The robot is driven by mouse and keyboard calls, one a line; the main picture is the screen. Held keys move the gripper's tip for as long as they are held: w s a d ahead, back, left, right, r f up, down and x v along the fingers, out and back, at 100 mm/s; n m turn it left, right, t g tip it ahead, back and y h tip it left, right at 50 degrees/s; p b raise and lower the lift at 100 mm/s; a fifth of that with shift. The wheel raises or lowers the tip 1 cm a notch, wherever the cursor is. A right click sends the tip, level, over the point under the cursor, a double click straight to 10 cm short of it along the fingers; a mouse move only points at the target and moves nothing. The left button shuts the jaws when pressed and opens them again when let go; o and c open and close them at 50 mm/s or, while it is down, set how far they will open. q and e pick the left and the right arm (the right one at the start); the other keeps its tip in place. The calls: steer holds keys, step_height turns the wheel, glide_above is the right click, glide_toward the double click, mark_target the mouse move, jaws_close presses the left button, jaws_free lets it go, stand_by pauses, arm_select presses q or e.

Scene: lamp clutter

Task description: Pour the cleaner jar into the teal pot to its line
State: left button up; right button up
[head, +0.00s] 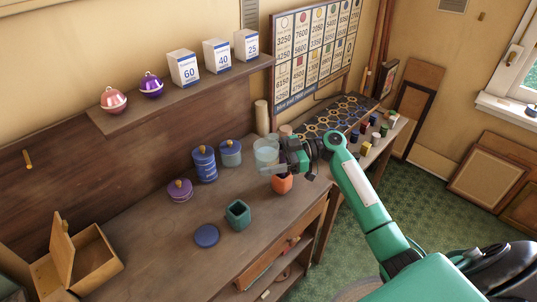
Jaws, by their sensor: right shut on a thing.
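The teal pot (238,216) stands open on the bench near its front edge. A clear glass jar (266,148) with pale bluish contents, which looks like the cleaner jar, is behind it to the right. My right gripper (270,168) reaches in from the right and is shut on this clear jar, which looks about upright. The jar's lower part is partly hidden by the gripper, and I cannot tell whether it touches the bench. The line in the pot cannot be made out. My left gripper is not in view.
An orange pot (282,184) stands just below my right gripper. A blue disc (207,235) lies left of the teal pot. A purple jar (180,191), a tall blue jar (205,165) and a grey-blue jar (231,154) stand behind. A wooden box (88,265) is at left.

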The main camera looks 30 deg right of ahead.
steer(key=shift+d, duration=0.2)
steer(key=shift+a+b, duration=0.1)
steer(key=shift+b, duration=0.35)
steer(key=shift+f+b, duration=0.1)
steer(key=shift+b, duration=0.3)
steer(key=shift+a+f+h+b, duration=0.35)
steer(key=shift+f+h+b, duration=0.35)
steer(key=shift+f+b, duration=0.1)
steer(key=shift+s+a+f+n+h+b, duration=0.1)
steer(key=shift+a+f+n+h+b, duration=0.15)
steer(key=shift+f+h, duration=0.2)
steer(key=shift+a+f+n+h+b, duration=0.15)
steer(key=shift+f+h+b, duration=0.05)
steer(key=shift+f+h, duration=0.2)
arm_select(q)
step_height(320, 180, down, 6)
steer(key=b, duration=0.2)
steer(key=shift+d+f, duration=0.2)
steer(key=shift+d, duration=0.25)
arm_select(e)
step_height(320, 180, down, 6)
steer(key=a+h, duration=0.2)
steer(key=shift+a+n+g+h, duration=0.3)
steer(key=shift+h, duration=0.05)
steer(key=shift+r, duration=0.15)
